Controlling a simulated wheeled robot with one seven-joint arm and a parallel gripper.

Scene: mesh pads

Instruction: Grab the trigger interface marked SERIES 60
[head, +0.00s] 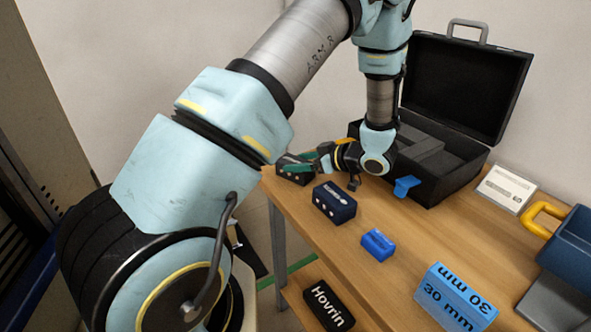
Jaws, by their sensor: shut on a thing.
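My gripper (318,165) reaches left, low over the far left end of the wooden table. It is shut on a small dark box (290,176) with pale dots on its front and green on its top. The fingers cover part of this box, and I cannot read any marking on it. I cannot tell whether it touches the table. A navy box (334,205) with white dots and small pale lettering stands just in front of my gripper, apart from the held box. Its lettering is too small to read. I see no readable SERIES 60 marking.
Nearby are a small blue block (378,245), a "30 mm" block (455,298), a pale box (506,189) and a yellow-handled blue bin (572,245). A black "Hovrin" box (328,306) lies lower.

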